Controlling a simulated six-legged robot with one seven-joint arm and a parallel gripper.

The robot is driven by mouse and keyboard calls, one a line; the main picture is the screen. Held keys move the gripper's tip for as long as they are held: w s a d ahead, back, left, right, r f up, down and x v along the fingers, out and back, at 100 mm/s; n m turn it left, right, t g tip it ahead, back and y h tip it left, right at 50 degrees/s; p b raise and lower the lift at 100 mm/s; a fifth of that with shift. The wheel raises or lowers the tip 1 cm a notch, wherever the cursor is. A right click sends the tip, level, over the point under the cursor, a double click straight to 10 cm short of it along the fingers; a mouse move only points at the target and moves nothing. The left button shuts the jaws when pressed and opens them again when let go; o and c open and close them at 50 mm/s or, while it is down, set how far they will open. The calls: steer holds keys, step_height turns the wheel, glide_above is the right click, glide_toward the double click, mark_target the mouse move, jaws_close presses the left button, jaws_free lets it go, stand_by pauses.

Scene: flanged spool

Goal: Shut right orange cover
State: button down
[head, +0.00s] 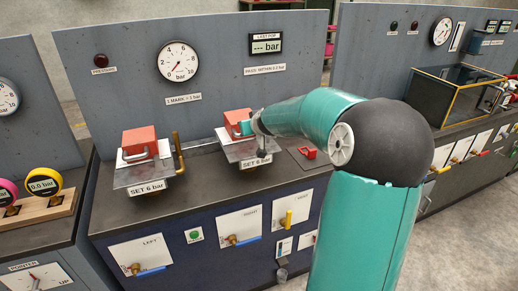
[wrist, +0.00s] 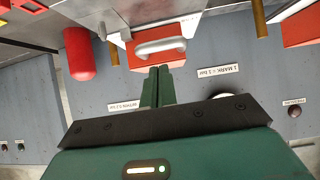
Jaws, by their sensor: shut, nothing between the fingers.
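The right orange cover (head: 237,119) sits above a metal plate tagged "SET 6 bar" on the dark bench. In the wrist view, which is upside down, this orange cover (wrist: 143,60) has a pale bar handle (wrist: 160,47). My gripper (head: 248,128) is at the right side of that cover in the head view and partly hides it. In the wrist view my gripper's (wrist: 158,68) fingers are together and empty, their tips just short of the handle; whether they touch the cover is unclear. The left orange cover (head: 138,138) stands on its own plate.
A brass post (head: 177,150) stands between the two plates. A grey panel with a gauge (head: 178,61) rises behind the bench. A small red block (head: 308,152) lies right of my gripper. A red cylinder (wrist: 80,54) is beside the cover in the wrist view.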

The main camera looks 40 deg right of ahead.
steer(key=shift+s+f, duration=0.45)
steer(key=shift+f, duration=0.15)
steer(key=s+a+f, duration=0.1)
steer(key=s+f, duration=0.2)
steer(key=s, duration=0.2)
steer(key=shift+a, duration=0.25)
steer(key=shift+r, duration=0.1)
steer(key=s+a+n+g+y, duration=0.1)
steer(key=s+a+n+g, duration=0.15)
steer(key=a, duration=0.65)
steer(key=s+a+n+g, duration=0.1)
steer(key=s+a, duration=0.3)
steer(key=a, duration=0.5)
steer(key=s+a+r, duration=0.2)
steer(key=s+a, duration=0.1)
steer(key=s, duration=0.3)
steer(key=s+a+r+g+y, duration=0.1)
steer(key=s+a+r, duration=0.1)
steer(key=s+a, duration=0.2)
steer(key=s+a+r+y, duration=0.1)
steer(key=s+a+r, duration=0.1)
steer(key=s, duration=0.8)
steer(key=shift+a+m+g, duration=0.35)
steer(key=shift+a, duration=0.45)
steer(key=shift+s+r, duration=0.1)
